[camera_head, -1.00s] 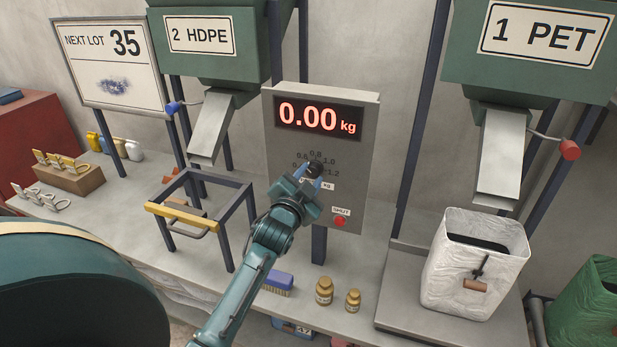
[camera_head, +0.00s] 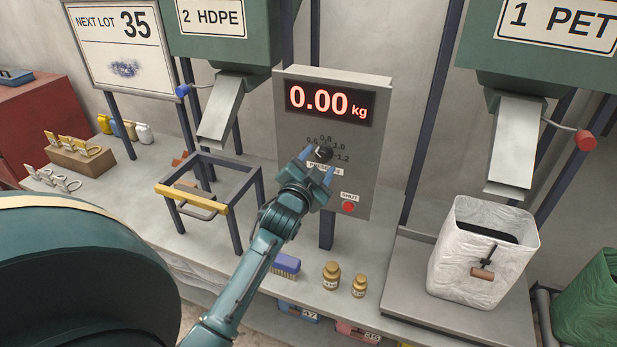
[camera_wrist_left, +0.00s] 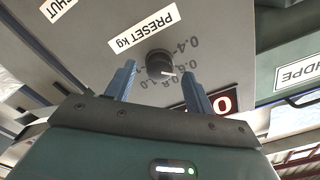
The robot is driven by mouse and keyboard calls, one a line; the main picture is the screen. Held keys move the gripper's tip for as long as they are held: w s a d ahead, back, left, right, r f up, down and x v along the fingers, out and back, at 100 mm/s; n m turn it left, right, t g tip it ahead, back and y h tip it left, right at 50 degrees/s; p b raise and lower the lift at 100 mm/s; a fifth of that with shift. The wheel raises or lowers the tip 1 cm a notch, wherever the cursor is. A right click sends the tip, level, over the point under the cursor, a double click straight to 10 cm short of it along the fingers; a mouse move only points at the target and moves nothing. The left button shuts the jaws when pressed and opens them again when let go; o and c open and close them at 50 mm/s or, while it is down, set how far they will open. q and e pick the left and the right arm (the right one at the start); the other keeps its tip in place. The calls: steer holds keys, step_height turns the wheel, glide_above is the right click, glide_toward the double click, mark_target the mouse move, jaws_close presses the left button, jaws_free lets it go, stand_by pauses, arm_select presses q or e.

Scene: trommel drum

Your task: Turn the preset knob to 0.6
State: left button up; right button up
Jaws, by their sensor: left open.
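The preset knob (camera_head: 323,153) is a small black dial on the grey control box (camera_head: 360,190), under a red 0.00 kg display (camera_head: 330,103). My left gripper (camera_head: 318,167) is open in front of the knob, its blue fingers apart and the knob showing between them. In the left wrist view the knob (camera_wrist_left: 159,63) stands clear beyond the open fingers (camera_wrist_left: 160,76). My right gripper does not show.
A red SHUT button (camera_head: 349,206) sits on the box below the knob. A frame with a yellow bar (camera_head: 190,199) stands to the left.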

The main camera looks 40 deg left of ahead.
arm_select(q)
steer(key=b+v, duration=0.1)
steer(key=v, duration=1.1)
steer(key=shift+s+d+b, duration=0.15)
steer(key=shift+s+b, duration=0.1)
steer(key=shift+b, duration=0.05)
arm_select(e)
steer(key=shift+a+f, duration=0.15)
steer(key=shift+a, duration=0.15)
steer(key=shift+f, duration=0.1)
arm_select(q)
steer(key=s+d+f+n+g+h, duration=0.1)
steer(key=s+d+f+g+h, duration=0.1)
steer(key=s+d+f, duration=0.2)
steer(key=s+d+f+g+h, duration=0.2)
steer(key=s+d+f, duration=0.3)
steer(key=f, duration=0.6)
steer(key=s+d+f+n+g+h, duration=0.1)
steer(key=s+d+f+g+h, duration=0.2)
steer(key=s+d+f, duration=0.2)
steer(key=d+f, duration=0.3)
steer(key=shift+d+n, duration=0.3)
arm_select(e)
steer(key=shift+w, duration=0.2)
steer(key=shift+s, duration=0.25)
